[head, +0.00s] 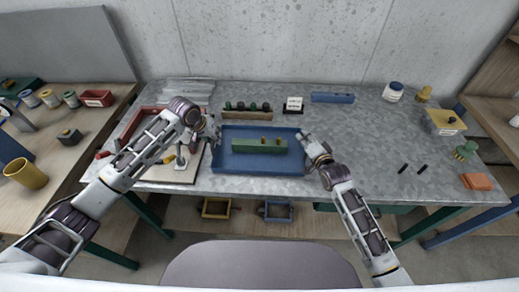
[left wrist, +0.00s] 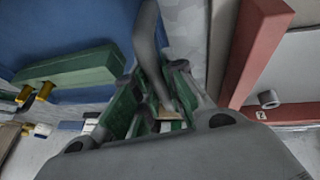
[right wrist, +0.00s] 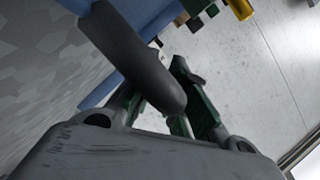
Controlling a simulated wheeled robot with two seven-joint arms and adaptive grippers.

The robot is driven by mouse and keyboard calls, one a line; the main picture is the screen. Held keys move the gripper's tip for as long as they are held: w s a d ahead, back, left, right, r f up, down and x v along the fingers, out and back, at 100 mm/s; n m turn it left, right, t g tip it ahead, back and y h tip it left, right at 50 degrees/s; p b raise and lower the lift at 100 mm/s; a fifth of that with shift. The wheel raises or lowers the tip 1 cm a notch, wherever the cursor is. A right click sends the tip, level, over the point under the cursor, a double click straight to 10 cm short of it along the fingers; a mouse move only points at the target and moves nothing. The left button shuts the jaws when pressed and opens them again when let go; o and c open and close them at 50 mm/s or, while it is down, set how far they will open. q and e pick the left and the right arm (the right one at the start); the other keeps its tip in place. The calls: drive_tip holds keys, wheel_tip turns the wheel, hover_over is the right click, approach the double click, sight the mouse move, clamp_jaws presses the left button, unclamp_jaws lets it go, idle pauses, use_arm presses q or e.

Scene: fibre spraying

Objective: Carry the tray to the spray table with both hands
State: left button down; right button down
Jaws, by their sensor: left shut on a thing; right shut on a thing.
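The blue tray (head: 229,162) is on the grey metal-topped table, with a green block (head: 258,146) carrying small yellow parts inside it. My left gripper (head: 212,132) is shut on the tray's left side. My right gripper (head: 304,140) is shut on the tray's right side. In the left wrist view the tray (left wrist: 95,25) and the green block (left wrist: 75,65) show beside the fingers. The exact grip contact is partly hidden by the fingers. I cannot tell whether the tray touches the table.
A red-framed board (head: 158,172) lies close left of the tray. Behind stand a wooden rack (head: 246,115) and a blue block (head: 332,97). Black pieces (head: 403,169), a green knob (head: 465,151) and an orange stack (head: 475,181) lie right. The table right of my right arm is mostly clear.

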use_arm(q)
drive_tip(key=shift+w+r, duration=0.1)
drive_tip(key=shift+r, duration=0.05)
use_arm(e)
drive_tip(key=shift+r, duration=0.15)
use_arm(q)
drive_tip(key=shift+r, duration=0.15)
use_arm(e)
drive_tip(key=shift+w+r, duration=0.1)
